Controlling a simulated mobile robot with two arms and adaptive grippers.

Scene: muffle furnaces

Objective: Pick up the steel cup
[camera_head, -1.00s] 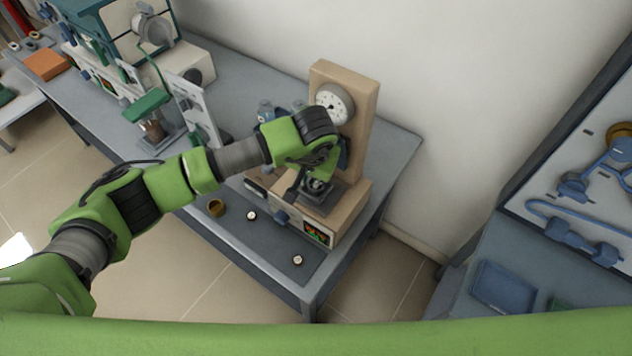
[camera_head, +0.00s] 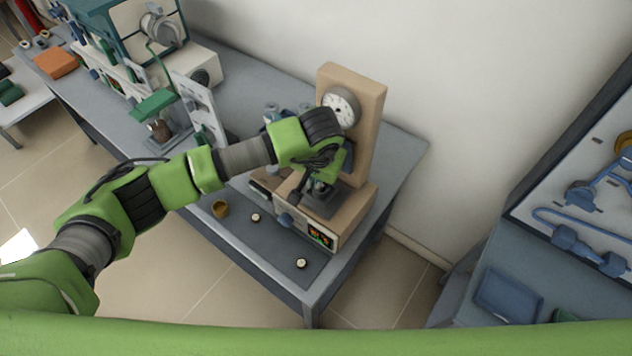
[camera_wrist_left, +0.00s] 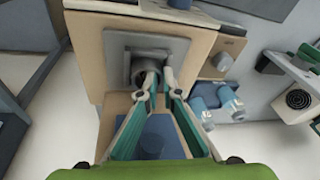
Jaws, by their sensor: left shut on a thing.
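The steel cup (camera_wrist_left: 143,70) is a small grey cylinder on the square grey plate (camera_wrist_left: 186,46) of the tan instrument. In the head view the cup (camera_head: 320,186) is partly hidden by my left gripper. My left gripper (camera_wrist_left: 157,82) is shut on the cup's rim in the wrist view. In the head view my left gripper (camera_head: 312,178) is low over the instrument's plate, below its dial. I cannot tell whether the cup is clear of the plate. My right gripper is not in view.
The tan instrument (camera_head: 352,130) has an upright column with a dial (camera_head: 341,108) behind my gripper. A brass cup (camera_head: 221,208) and two small round pieces (camera_head: 255,217) lie on the dark mat (camera_head: 270,240). Blue-grey bottles (camera_wrist_left: 208,98) stand beside the instrument.

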